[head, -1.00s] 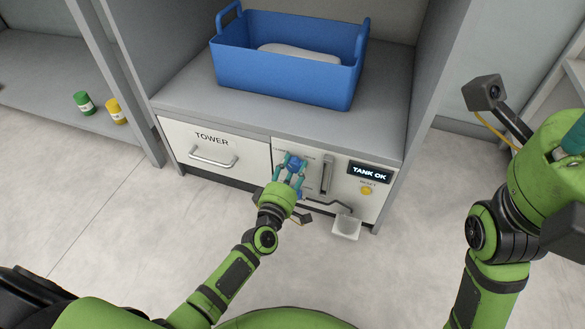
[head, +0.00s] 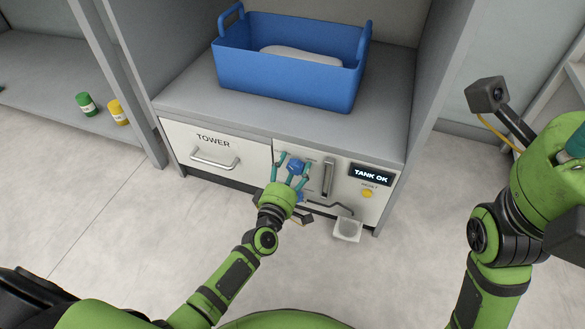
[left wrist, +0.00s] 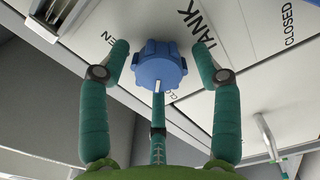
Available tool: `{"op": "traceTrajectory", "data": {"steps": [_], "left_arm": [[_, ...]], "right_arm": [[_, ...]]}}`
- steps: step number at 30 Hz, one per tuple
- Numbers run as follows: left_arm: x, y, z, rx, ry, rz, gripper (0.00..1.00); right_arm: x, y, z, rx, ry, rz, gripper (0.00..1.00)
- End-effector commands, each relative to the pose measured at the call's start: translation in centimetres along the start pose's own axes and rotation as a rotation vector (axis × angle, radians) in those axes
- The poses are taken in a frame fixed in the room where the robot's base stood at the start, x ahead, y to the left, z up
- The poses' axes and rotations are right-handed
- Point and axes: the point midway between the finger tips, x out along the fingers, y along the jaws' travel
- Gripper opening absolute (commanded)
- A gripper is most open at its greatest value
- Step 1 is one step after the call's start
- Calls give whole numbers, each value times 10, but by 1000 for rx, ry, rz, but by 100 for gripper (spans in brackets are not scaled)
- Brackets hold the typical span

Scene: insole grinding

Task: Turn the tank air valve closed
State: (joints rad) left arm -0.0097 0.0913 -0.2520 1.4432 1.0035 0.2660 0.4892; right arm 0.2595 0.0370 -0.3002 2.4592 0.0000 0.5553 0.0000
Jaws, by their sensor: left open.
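A blue lobed valve knob (head: 296,166) sits on the white front panel (head: 345,202) of the cabinet. In the left wrist view the knob (left wrist: 158,66) has a white pointer mark toward the bottom of the picture. Partly covered lettering beside it reads "CLO", and "TANK" is printed to its right. My left gripper (head: 293,164) is open, with one teal finger on each side of the knob and a visible gap at both. My right gripper (head: 575,141) is cut off at the right edge, its fingers not clear.
A blue bin (head: 285,82) stands on top. A second blue part below the knob is mostly hidden.

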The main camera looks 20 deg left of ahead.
Motion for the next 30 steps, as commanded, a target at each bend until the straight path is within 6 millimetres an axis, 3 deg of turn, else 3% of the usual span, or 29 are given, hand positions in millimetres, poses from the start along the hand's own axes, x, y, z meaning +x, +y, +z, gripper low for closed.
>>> {"op": "traceTrajectory", "data": {"steps": [5,17,30], "left_arm": [[-11,-2,1,-1,-3,-4,64],[-69,-1,0,0,0,-1,64],[-75,0,-1,0,1,1,64]], "right_arm": [[-1,1,1,0,-3,3,40],[0,0,1,0,-2,0,40],[0,0,1,0,-2,0,40]]}}
